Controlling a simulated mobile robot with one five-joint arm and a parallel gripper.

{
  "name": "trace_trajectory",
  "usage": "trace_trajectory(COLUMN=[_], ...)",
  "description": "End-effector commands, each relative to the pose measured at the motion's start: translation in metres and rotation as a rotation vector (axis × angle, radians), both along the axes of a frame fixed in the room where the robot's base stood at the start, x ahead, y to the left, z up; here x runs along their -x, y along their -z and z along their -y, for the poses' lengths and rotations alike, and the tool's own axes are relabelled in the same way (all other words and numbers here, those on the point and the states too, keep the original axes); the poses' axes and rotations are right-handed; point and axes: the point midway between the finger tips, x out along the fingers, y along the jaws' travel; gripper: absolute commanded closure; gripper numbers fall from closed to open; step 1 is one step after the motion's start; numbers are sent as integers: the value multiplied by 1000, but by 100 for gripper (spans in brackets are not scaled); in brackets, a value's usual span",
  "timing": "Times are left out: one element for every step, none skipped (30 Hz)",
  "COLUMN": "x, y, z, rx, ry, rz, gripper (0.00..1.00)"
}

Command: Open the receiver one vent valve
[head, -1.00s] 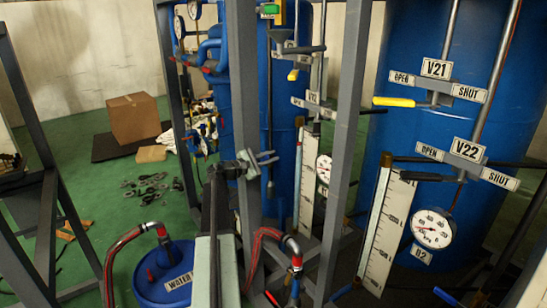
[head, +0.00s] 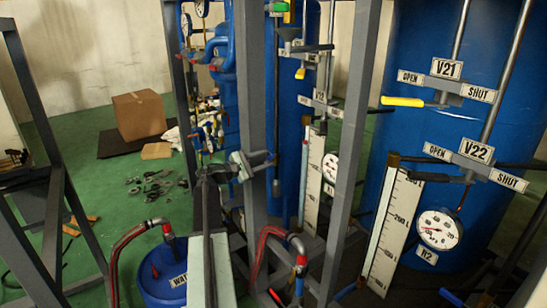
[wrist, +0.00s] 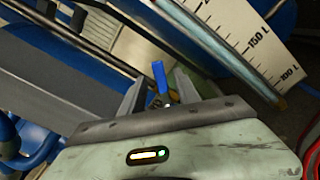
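The middle blue tank (head: 310,60) carries valves with small plates. One has a yellow-tipped handle (head: 300,73); below it is a partly hidden label plate (head: 320,97), too small to read surely. I cannot tell which valve is the receiver one vent.
The right blue tank (head: 420,45) has V21 (head: 446,69) with a yellow handle (head: 402,101), V22 (head: 476,151) and a gauge marked R2 (head: 440,229). Grey posts (head: 352,150) stand before the tanks. A blue water drum (head: 150,285) and red hoses are low down.

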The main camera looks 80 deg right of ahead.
Motion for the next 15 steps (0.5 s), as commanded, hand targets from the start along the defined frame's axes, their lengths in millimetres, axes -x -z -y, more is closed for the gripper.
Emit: trace_trajectory(x=[-5,-8,-10,-11,-12,-12,-13,-13,-12,-12,-12,-12,-12,-12,-12], y=[0,0,0,0,0,0,0,0,0,0,0,0,0,0,0], z=[-6,-8,-10,-11,-12,-12,-13,-13,-12,-12,-12,-12,-12,-12,-12], rx=[0,0,0,0,0,0,0,0,0,0,0,0,-1,-8,-26], ry=[-1,-1,-1,-1,0,0,0,1,1,1,1,1,1,1,0], rz=[0,0,0,0,0,0,0,0,0,0,0,0,-1,-8,-26], gripper=[62,62,62,62,62,62,62,62,62,62,62,65,73,81,92])
